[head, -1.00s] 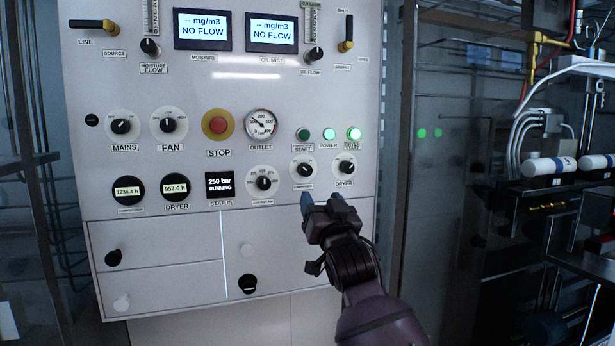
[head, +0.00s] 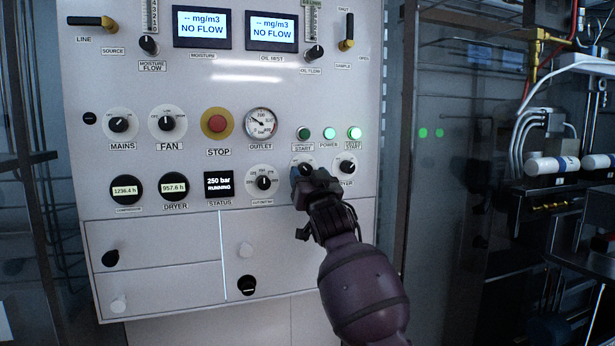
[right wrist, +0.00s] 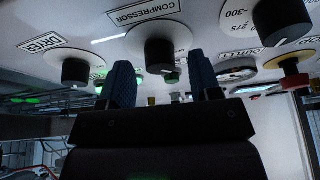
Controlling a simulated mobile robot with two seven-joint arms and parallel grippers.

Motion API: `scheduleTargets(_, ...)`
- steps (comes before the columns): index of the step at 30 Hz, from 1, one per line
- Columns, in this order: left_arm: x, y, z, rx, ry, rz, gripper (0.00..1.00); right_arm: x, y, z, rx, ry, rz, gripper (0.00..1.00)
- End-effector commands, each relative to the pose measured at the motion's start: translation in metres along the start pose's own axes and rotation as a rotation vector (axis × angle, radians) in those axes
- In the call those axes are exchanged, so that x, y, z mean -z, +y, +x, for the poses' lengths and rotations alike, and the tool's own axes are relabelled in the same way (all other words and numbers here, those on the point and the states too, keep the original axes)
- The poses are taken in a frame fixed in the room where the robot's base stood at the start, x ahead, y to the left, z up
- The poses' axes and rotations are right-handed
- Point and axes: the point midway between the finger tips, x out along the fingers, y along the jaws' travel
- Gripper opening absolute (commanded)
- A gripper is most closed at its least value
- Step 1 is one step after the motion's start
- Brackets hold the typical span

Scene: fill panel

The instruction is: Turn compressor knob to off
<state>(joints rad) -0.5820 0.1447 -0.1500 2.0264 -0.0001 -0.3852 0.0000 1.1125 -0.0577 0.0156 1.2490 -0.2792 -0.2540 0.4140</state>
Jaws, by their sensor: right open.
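The compressor knob (head: 306,167) is a black knob on a round white dial on the grey panel. Its lower part is hidden in the head view. In the right wrist view the black knob (right wrist: 160,54) stands under the label COMPRESSOR. My right gripper (head: 308,180) is at this dial. In the right wrist view my right gripper (right wrist: 162,80) is open, with one blue finger on each side of the knob's line. I see no finger touching the knob; I cannot tell how deep it sits between them. My left gripper is not in view.
The dryer knob (head: 347,167) is close on the right, partly covered by my gripper. The setpoint knob (head: 264,183) is close on the left. Lit green buttons (head: 329,134) are just above. The red stop button (head: 217,124) is further left. The status display (head: 219,184) reads RUNNING.

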Motion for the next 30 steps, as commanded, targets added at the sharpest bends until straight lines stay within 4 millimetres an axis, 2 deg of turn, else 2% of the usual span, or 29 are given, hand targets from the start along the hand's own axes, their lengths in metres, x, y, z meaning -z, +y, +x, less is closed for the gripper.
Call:
scheduleTargets(6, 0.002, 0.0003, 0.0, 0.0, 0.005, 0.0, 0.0, -0.0001, 0.0002, 0.01, 0.0, 0.001, 0.0, 0.58)
scheduleTargets(15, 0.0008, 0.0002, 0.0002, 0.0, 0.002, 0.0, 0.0, 0.0003, 0.0002, 0.011, 0.0, 0.001, 0.0, 0.58)
scheduleTargets(24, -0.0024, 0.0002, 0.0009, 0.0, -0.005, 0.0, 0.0, 0.0003, 0.0001, 0.0109, 0.0, 0.0, 0.0, 0.12)
scheduleTargets(25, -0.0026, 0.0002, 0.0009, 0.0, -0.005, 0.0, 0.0, 0.0003, 0.0001, 0.0108, 0.0, 0.0, 0.0, 0.09)
scheduleTargets(30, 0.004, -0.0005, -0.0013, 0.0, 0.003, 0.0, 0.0, 0.0036, 0.0001, 0.0115, 0.011, 0.001, -0.027, 0.09)
